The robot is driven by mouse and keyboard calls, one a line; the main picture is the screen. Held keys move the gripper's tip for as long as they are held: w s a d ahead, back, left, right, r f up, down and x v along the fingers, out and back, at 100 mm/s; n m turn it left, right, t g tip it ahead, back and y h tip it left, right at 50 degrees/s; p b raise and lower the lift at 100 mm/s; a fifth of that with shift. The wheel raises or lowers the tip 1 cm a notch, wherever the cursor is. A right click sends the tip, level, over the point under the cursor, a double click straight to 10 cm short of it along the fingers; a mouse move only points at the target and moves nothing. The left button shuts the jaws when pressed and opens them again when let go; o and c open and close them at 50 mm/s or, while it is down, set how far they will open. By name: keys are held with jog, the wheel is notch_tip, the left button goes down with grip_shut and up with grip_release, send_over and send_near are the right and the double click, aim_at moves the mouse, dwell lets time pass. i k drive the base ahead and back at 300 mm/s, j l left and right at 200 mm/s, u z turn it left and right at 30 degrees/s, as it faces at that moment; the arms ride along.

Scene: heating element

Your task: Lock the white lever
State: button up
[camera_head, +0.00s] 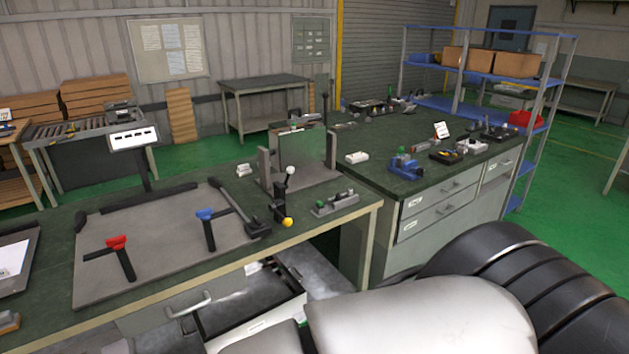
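The white lever (290,171) shows as a white ball knob on a short dark stem. It stands near the right part of the front workbench (340,215), in front of a grey upright fixture (316,150). The lever points up, leaning slightly right. A yellow knob (287,222) sits just below it, near the bench's front edge. Whether the lever's clamp is engaged is too small to tell. My gripper is not in view; only a large white and black part of my own arm shows at the bottom right.
A grey plate (160,245) with a red-handled clamp (117,243) and a blue-handled clamp (206,215) lies left of the lever. A small metal block with a green knob (348,192) is to the right. An open drawer (250,315) juts out below the bench.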

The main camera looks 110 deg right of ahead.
aim_at(290, 170)
jog(key=k+z, duration=0.15)
jog(key=z, duration=3.3)
jog(key=i+l+u, duration=0.1)
jog(key=i, duration=0.4)
jog(key=i+l+u, duration=0.1)
jog(key=i, duration=0.35)
jog(key=i+l+u, duration=0.1)
jog(key=i+l, duration=0.2)
jog(key=i, duration=0.2)
jog(key=i+l+u, duration=0.1)
jog(key=i+l, duration=0.15)
jog(key=i, duration=0.2)
